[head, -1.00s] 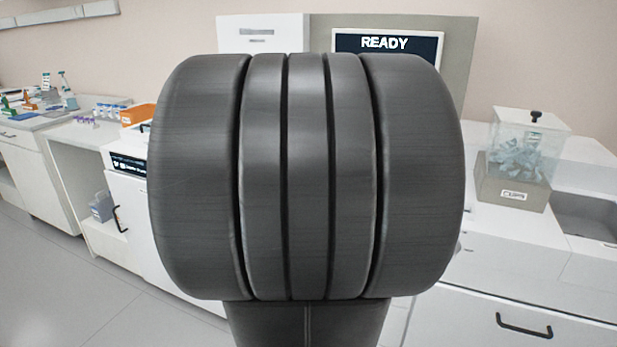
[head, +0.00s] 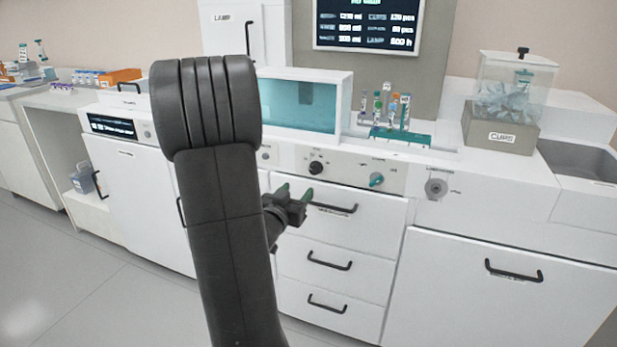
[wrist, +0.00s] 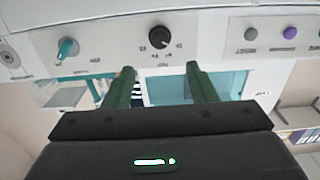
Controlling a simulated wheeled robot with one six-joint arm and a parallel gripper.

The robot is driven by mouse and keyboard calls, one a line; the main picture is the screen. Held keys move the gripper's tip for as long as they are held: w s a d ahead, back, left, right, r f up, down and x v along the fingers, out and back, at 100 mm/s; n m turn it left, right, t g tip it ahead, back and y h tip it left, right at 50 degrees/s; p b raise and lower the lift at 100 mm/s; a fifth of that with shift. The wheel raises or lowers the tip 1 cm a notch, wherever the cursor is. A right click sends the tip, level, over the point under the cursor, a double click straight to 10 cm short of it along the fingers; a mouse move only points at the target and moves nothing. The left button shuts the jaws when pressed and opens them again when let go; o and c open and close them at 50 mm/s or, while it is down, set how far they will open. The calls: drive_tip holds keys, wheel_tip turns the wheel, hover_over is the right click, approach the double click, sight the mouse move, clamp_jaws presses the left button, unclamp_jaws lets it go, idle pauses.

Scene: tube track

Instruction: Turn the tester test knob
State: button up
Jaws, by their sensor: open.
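A control panel on the white counter front has a black dial knob (head: 316,168) with printed marks around it and a teal knob (head: 376,180) to its right. In the wrist view the black knob (wrist: 159,37) is ahead between my fingertips, and the teal knob (wrist: 66,50) is to the left. The labels are too small to tell which is the test knob. My gripper (head: 295,192) is open and empty, in front of the drawers just below the panel. Its green fingers (wrist: 160,70) look apart from both knobs.
A grey round dial (head: 436,187) is farther right. Drawer handles (head: 334,208) stick out below the panel. A teal rack with tubes (head: 400,136) and a box labelled CUPS (head: 502,138) stand on the counter. In the wrist view, a purple button (wrist: 290,33) is at right.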

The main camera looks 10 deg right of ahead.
sight(314, 171)
drive_tip(key=x, duration=1.1)
drive_tip(key=shift+w+d+b, duration=0.1)
drive_tip(key=shift+d+b, duration=0.05)
drive_tip(key=shift+b, duration=0.2)
drive_tip(key=c, duration=1)
drive_tip(key=shift+f+m+b, duration=0.15)
drive_tip(key=shift+m+b, duration=0.25)
drive_tip(key=shift+b, duration=0.1)
drive_tip(key=m+b, duration=0.3)
drive_tip(key=shift+m, duration=0.3)
drive_tip(key=shift+m+b, duration=1.3)
drive_tip(key=shift+m, duration=0.4)
